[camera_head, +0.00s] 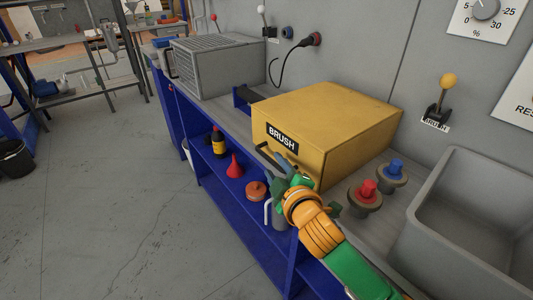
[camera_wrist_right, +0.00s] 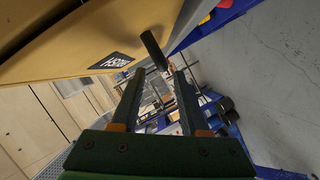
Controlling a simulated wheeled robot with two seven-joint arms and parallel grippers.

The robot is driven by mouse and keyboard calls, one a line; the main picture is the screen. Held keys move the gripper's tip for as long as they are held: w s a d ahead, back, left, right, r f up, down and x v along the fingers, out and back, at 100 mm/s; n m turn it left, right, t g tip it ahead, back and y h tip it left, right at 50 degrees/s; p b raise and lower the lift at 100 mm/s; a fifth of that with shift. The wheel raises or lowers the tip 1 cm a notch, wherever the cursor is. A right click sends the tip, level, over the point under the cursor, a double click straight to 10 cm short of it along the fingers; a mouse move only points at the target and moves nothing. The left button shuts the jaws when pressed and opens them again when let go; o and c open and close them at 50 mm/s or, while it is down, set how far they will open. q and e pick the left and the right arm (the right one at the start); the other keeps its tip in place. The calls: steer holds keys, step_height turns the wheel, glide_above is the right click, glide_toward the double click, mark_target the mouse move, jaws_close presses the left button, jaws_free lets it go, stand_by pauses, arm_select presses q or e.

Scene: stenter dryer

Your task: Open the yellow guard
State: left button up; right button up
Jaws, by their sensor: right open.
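The yellow guard (camera_head: 325,125) is a box-shaped cover with a black BRUSH label, sitting closed on the blue bench. Its dark bar handle (camera_head: 265,158) sticks out from the front face, below the label. My right gripper (camera_head: 284,168) is at the handle, in front of the guard. In the right wrist view, my right gripper (camera_wrist_right: 160,74) is open, and the handle (camera_wrist_right: 154,50) shows at the fingertips. I cannot tell whether it touches a finger. The guard (camera_wrist_right: 65,35) fills the upper left there. My left gripper is not in view.
A grey mesh-topped box (camera_head: 217,65) stands left of the guard. Red (camera_head: 367,190) and blue (camera_head: 393,170) knobs and a grey basin (camera_head: 470,215) lie to the right. A yellow-knobbed lever (camera_head: 446,90) is on the wall. The shelf below holds a red funnel (camera_head: 234,168).

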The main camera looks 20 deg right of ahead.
mark_target(269, 157)
steer(key=x, duration=0.5)
steer(key=shift+w+f, duration=0.2)
jaws_close()
stand_by(1.2)
